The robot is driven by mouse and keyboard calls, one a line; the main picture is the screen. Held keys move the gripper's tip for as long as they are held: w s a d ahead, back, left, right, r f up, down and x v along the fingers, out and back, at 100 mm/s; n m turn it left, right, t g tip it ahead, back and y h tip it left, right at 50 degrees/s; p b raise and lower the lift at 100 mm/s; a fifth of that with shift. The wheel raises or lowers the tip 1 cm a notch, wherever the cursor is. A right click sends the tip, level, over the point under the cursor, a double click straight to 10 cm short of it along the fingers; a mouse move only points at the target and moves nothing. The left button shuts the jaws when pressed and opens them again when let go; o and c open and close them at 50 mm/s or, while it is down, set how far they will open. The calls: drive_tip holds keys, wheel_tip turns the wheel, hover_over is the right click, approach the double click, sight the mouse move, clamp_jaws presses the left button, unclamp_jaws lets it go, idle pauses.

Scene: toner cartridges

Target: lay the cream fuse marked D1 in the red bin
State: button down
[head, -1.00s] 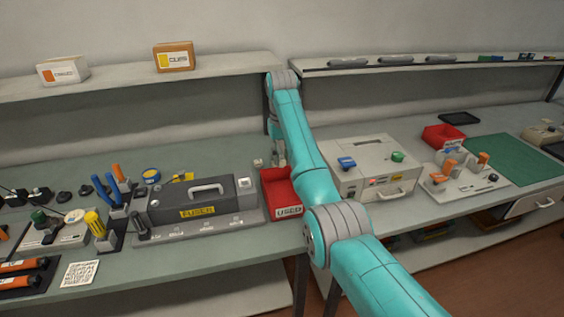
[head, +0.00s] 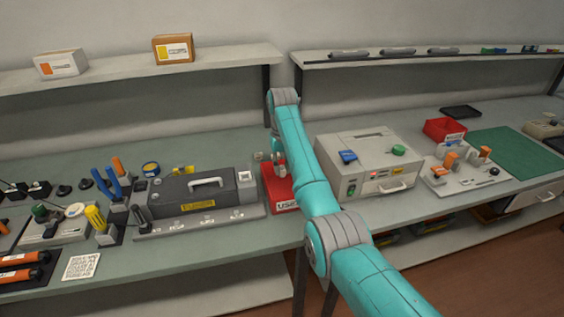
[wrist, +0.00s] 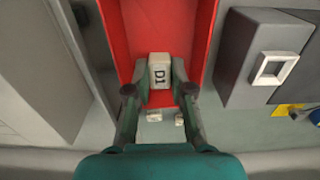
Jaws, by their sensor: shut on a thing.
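The cream fuse marked D1 (wrist: 159,72) is between the fingers of my gripper (wrist: 160,88) in the wrist view. My gripper is shut on it, with the marking facing the camera. The red bin (wrist: 160,25) lies under the fuse, and the fuse appears within its outline near one end. Its clearance above the bin floor is hard to tell. In the head view the red bin (head: 286,208), labelled USED, stands at the bench edge, partly hidden by my arm. There my gripper (head: 279,168) is over the bin's back part.
A dark fuser unit (head: 190,193) stands left of the bin, and a pale boxy machine (head: 366,172) stands close on its right. Small pale blocks (wrist: 154,115) lie just outside the bin. Another red bin (head: 443,131) stands farther right.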

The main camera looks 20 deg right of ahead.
drive_tip(key=c, duration=0.9)
unclamp_jaws()
drive_tip(key=shift+c, duration=0.2)
drive_tip(key=shift+r, duration=0.1)
